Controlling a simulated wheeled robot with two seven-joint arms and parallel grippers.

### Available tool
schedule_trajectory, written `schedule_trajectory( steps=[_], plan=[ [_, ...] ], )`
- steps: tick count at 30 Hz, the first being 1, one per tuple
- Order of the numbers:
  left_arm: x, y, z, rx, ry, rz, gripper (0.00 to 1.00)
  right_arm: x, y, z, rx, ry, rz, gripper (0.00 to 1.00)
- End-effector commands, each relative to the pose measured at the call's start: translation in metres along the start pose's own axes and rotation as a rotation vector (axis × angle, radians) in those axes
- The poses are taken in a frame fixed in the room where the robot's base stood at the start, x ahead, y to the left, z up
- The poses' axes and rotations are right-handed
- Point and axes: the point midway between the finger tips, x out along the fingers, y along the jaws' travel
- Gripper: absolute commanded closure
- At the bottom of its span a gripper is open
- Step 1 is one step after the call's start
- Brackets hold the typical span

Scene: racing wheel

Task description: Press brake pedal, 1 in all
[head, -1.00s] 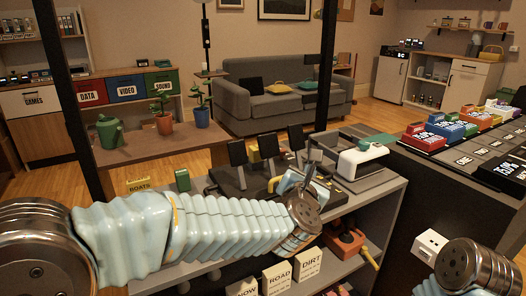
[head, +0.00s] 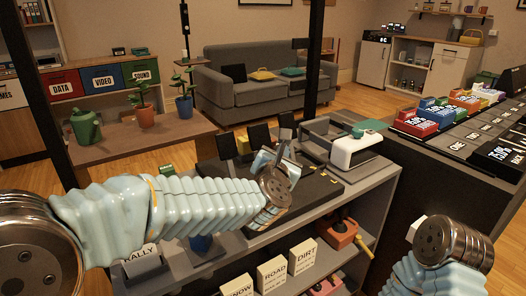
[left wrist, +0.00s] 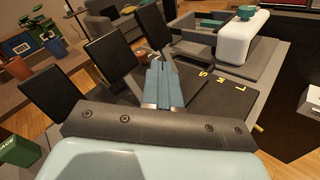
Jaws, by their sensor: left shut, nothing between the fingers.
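Three black pedals stand in a row on a dark pedal base (head: 315,188) in the head view: a left pedal (head: 226,145), a middle pedal (head: 259,136) and a right pedal (head: 286,121). No label shows which is the brake. In the left wrist view the left pedal (left wrist: 52,97), middle pedal (left wrist: 115,57) and right pedal (left wrist: 153,28) lean upright. My left gripper (head: 288,152) is shut and empty. In the left wrist view its blue fingers (left wrist: 160,68) point between the middle and right pedals, close to the right one; contact is unclear.
A white-and-grey device with a green top (head: 355,150) stands right of the pedals. Yellow letters (left wrist: 222,81) mark the base. A shelf below holds boxes labelled ROAD (head: 272,274) and DIRT (head: 303,258). A dark counter (head: 450,165) lies to the right.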

Motion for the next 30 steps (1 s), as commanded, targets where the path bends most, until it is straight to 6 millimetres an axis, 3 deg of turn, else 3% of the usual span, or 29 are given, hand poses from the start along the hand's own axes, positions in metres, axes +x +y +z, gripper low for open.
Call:
schedule_trajectory(
  steps=[12,30],
  plan=[
    [0.037,0.025,-0.03,-0.001,0.001,0.002,1.0,0.024,0.013,-0.001,0.006,0.005,0.005,0.57],
    [0.041,0.03,-0.03,0.001,0.0,0.0,1.0,0.026,0.015,-0.002,0.007,0.007,0.007,0.57]
  ],
)
